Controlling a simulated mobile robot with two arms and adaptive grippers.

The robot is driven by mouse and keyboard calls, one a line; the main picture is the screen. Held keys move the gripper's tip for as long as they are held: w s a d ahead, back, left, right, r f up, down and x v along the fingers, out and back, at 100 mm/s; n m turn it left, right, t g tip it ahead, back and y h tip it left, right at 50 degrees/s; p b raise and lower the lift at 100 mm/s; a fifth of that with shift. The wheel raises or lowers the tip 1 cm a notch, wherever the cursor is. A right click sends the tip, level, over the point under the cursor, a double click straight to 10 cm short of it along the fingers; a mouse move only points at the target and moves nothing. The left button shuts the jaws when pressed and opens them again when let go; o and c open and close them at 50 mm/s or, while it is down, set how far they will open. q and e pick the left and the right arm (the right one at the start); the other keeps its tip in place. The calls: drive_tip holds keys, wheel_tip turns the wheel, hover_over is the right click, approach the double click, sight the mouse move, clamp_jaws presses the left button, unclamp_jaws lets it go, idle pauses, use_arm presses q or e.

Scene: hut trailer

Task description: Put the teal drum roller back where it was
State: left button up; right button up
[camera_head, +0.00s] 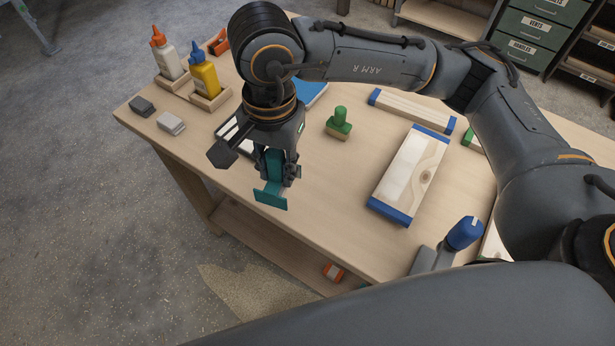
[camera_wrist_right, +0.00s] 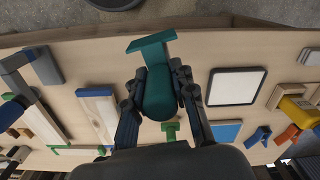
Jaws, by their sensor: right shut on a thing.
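The teal drum roller (camera_head: 270,195) is in my right gripper (camera_head: 275,172), over the near left part of the wooden workbench. Its teal crosspiece hangs below the fingers in the head view. In the right wrist view, the fingers of my right gripper (camera_wrist_right: 158,100) close on both sides of the roller's rounded teal body (camera_wrist_right: 158,93), and the flat crosspiece sticks out beyond them. I cannot tell whether the roller touches the bench. My left gripper is not in view.
A dark-rimmed white pad (camera_wrist_right: 236,86) lies beside the gripper. A green stamp (camera_head: 340,124), blue-ended wooden boards (camera_head: 409,175), glue bottles (camera_head: 203,75) and small grey blocks (camera_head: 171,123) stand on the bench (camera_head: 320,220). Bare wood shows right of the gripper.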

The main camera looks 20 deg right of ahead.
drive_tip(key=w+d+f+m+p, duration=0.1)
drive_tip(key=w+d+f+p, duration=0.1)
drive_tip(key=f, duration=0.2)
drive_tip(key=w+d+f+m+p, duration=0.1)
drive_tip(key=w+d+f+p, duration=0.1)
drive_tip(key=w+f, duration=0.1)
drive_tip(key=w+d+f+p, duration=0.2)
drive_tip(key=f, duration=0.3)
drive_tip(key=shift+w+d+m, duration=0.35)
drive_tip(key=shift+w+m, duration=0.05)
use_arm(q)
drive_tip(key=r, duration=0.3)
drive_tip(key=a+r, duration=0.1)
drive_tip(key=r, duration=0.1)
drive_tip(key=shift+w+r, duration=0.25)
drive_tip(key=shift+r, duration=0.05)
use_arm(e)
drive_tip(key=shift+f, duration=0.1)
